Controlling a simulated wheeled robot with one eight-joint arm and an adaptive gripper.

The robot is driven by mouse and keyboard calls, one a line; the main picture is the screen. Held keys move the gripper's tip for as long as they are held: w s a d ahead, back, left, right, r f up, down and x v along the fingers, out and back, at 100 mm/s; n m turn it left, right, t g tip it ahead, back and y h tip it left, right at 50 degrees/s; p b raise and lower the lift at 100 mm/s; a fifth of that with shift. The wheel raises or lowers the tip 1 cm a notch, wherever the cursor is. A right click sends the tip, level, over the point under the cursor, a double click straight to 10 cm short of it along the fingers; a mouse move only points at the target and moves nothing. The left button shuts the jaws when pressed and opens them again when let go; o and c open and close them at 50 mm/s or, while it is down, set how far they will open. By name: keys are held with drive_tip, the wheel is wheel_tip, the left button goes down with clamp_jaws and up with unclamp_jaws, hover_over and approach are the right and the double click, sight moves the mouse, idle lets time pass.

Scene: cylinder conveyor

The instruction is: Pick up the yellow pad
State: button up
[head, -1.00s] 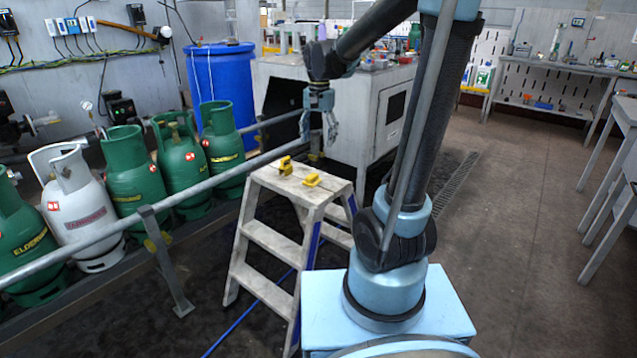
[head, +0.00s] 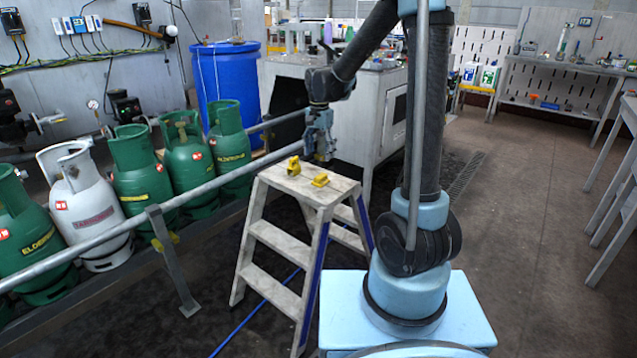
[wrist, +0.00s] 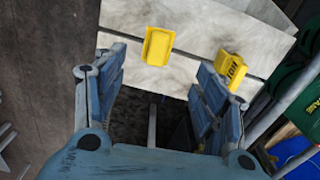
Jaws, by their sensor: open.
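Two small yellow things lie on the top step of a step ladder. The flat, plain one, which looks like the yellow pad (head: 320,180), is on the right in the head view. In the wrist view the pad (wrist: 157,46) lies ahead of the gap between the fingers. The other yellow piece (head: 293,165) stands taller, to the left in the head view. In the wrist view this piece (wrist: 231,64) has dark markings, beside the right finger. My gripper (head: 322,158) is open and empty, just behind the top step. Its fingers show in the wrist view (wrist: 162,62).
The step ladder (head: 275,240) stands in front of my base. A metal rail (head: 120,222) runs along the left, with green and white gas cylinders (head: 92,210) behind it. A blue barrel (head: 224,88) and a grey cabinet (head: 368,135) stand behind. Floor at right is open.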

sight(321, 175)
wheel_tip(321, 175, down, 6)
drive_tip(key=shift+r, duration=0.1)
drive_tip(key=shift+w+d+f, duration=0.1)
drive_tip(key=shift+d+f, duration=0.05)
drive_tip(key=shift+f, duration=1.15)
drive_tip(key=shift+w+d+f, duration=0.1)
drive_tip(key=shift+f, duration=1.2)
drive_tip(key=shift+c, duration=0.2)
drive_tip(key=c, duration=1)
